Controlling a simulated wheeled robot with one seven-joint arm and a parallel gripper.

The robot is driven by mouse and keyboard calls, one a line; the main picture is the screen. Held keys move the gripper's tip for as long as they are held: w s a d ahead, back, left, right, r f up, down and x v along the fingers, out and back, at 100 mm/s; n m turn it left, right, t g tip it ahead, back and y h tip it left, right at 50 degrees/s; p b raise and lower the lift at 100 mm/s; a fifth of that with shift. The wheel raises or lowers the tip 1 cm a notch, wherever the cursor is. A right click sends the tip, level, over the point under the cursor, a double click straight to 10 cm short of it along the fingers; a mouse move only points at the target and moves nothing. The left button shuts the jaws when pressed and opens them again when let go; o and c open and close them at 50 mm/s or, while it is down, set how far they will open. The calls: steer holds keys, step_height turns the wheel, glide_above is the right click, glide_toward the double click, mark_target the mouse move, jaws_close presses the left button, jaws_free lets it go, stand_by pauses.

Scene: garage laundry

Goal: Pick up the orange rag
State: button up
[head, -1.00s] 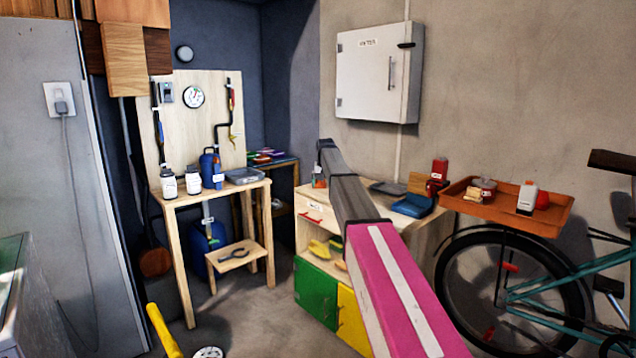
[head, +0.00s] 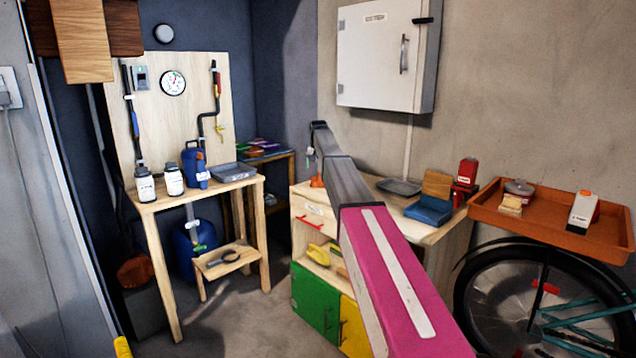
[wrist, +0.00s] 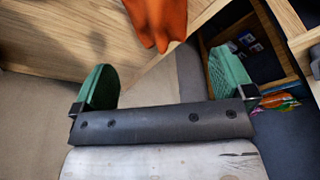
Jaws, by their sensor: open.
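The orange rag (wrist: 157,20) shows at the top of the wrist view, draped over a wooden edge with its lower end hanging down. A small orange patch (head: 317,182) at the left end of the wooden cabinet top in the head view looks like the same rag. My gripper (wrist: 162,84) is open and empty, its two green fingers wide apart. The rag lies beyond the fingertips, roughly in line with the gap, and does not touch them. In the head view my arm reaches towards the cabinet's left end; the fingers are not clear there.
The cabinet top (head: 385,205) carries a blue box (head: 428,211), a grey tray (head: 399,187) and red containers. A workbench (head: 205,195) with bottles stands to the left. A bicycle (head: 540,300) and an orange tray (head: 560,232) are at right. Floor between workbench and cabinet is mostly open.

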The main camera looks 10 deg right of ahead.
mark_target(318, 173)
steer(key=x, duration=0.8)
steer(key=shift+s+a, duration=0.1)
steer(key=shift+s, duration=0.15)
steer(key=c, duration=0.9)
steer(key=shift+r, duration=0.5)
step_height(318, 173, up, 3)
steer(key=shift+f, duration=0.1)
steer(key=s+a+r, duration=0.1)
steer(key=a+r, duration=0.1)
steer(key=a, duration=0.1)
steer(key=s+a+r, duration=0.2)
steer(key=a, duration=0.2)
steer(key=s+a+r, duration=0.1)
steer(key=a+r, duration=0.2)
steer(key=a, duration=0.1)
steer(key=shift+s+r, duration=0.1)
steer(key=shift+s, duration=0.1)
